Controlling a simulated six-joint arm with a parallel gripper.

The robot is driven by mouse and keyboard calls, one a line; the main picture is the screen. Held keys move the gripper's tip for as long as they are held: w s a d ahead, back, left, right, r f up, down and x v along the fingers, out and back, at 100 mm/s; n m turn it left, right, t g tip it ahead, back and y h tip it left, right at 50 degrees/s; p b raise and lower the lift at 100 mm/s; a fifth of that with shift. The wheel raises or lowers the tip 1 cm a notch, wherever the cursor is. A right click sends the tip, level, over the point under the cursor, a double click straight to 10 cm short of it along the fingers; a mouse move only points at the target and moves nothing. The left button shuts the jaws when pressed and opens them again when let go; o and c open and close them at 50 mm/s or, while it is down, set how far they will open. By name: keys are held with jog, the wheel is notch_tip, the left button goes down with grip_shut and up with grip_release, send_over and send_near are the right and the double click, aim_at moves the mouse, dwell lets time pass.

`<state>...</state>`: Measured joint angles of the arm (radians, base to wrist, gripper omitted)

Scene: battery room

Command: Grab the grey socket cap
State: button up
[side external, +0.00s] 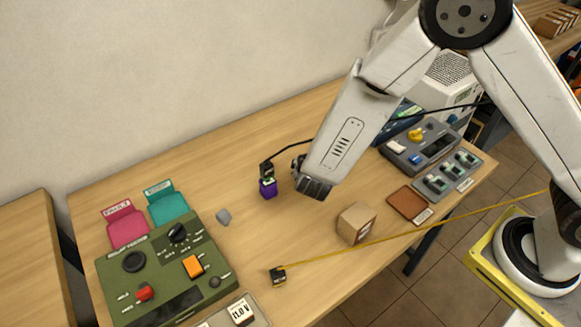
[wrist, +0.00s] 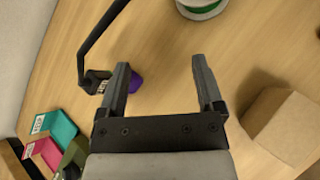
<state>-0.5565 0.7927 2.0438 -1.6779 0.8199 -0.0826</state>
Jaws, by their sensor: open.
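The small grey socket cap (side external: 223,216) lies on the wooden table in the side view, just right of the green control box. I cannot make it out in the wrist view. My gripper (side external: 313,189) is above the table, well to the right of the cap, with the purple block between them in the picture. In the wrist view my gripper (wrist: 160,66) has its two fingers wide apart, with only bare table between them.
A purple block (side external: 268,188) with a black cabled plug (side external: 266,170) stands left of my gripper. A cardboard box (side external: 356,226) is at right. The green control box (side external: 155,265), a tape measure (side external: 278,276) and a brown tray (side external: 409,204) are also on the table.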

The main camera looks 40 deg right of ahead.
aim_at(227, 218)
jog(key=a+f+n+t+y, duration=0.1)
jog(key=a+n, duration=0.1)
jog(key=a, duration=0.1)
jog(key=w+a+f+n+t+y, duration=0.1)
jog(key=a+n, duration=0.2)
jog(key=a, duration=0.1)
jog(key=w+a+f+n+t+y, duration=0.1)
jog(key=a+n, duration=0.1)
jog(key=a, duration=0.1)
jog(key=shift+a+f+t+y, duration=0.25)
jog(key=shift+f+t+y, duration=0.05)
jog(key=shift+f+t, duration=0.1)
jog(key=a+f+n+y, duration=0.1)
jog(key=a+n, duration=0.1)
jog(key=a, duration=0.1)
jog(key=s+a+f+n+t+y, duration=0.1)
jog(key=a+n+y, duration=0.1)
jog(key=a, duration=0.1)
jog(key=s+a+f+n+y, duration=0.1)
jog(key=a+n+y, duration=0.1)
jog(key=a, duration=0.1)
jog(key=shift+a+f, duration=0.15)
jog(key=shift+f, duration=0.05)
jog(key=shift+x, duration=1.3)
jog(key=shift+w, duration=0.15)
jog(key=shift+d+x, duration=0.2)
jog(key=shift+x, duration=2.3)
jog(key=shift+r, duration=0.1)
grip_shut()
